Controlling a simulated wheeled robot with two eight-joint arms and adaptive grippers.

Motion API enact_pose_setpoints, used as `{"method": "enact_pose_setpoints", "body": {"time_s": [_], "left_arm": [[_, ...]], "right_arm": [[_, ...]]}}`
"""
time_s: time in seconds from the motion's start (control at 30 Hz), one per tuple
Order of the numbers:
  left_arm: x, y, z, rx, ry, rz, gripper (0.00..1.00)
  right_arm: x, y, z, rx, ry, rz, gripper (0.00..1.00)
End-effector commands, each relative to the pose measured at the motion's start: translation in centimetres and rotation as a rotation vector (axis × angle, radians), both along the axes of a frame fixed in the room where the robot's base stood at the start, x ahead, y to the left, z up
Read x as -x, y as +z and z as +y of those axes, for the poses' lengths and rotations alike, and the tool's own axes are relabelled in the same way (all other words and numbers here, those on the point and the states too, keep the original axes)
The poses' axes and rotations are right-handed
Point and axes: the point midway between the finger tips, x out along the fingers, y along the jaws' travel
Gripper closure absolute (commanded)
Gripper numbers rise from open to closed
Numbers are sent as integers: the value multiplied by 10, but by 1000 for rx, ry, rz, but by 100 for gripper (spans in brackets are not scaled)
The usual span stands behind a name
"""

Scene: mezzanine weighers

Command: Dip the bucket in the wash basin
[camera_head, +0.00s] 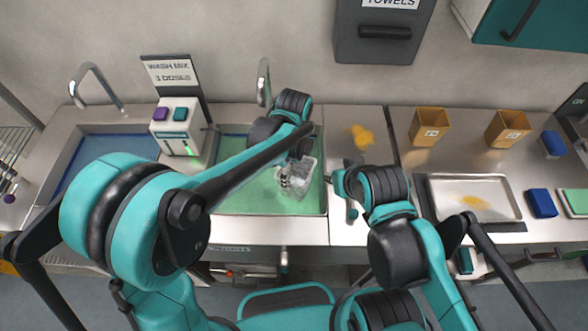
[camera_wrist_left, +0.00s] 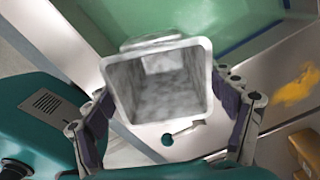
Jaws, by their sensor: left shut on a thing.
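The bucket (camera_head: 303,178) is a pale grey, see-through square pail. In the left wrist view the bucket (camera_wrist_left: 155,85) shows its open mouth and mottled inside, with no clear sign of liquid. My left gripper (camera_head: 289,181) is shut on it, with a finger on each side in the left wrist view (camera_wrist_left: 166,122). The wash basin (camera_head: 245,201) holds green liquid, and the bucket is over its right part. I cannot tell whether the bucket touches the liquid. My right gripper (camera_head: 350,200) is by the basin's right edge; its fingers are unclear.
A blue basin (camera_head: 85,160) is at the left, with a dispenser (camera_head: 178,127) bearing two buttons beside it. A yellow spill (camera_head: 361,137) lies on the steel counter. Tan bins (camera_head: 429,126), a tray (camera_head: 472,212) and a blue block (camera_head: 540,203) stand right.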

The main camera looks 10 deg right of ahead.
Motion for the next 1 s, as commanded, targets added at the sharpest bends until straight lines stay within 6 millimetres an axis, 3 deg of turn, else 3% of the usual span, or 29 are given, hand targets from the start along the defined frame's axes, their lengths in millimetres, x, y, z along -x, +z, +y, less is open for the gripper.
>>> {"method": "enact_pose_setpoints", "body": {"time_s": [0.5,1.0], "left_arm": [[0,47,0,0,0,0,76],[0,48,0,0,0,0,76]], "right_arm": [[0,34,0,0,0,0,74],[0,34,0,0,0,0,74]]}}
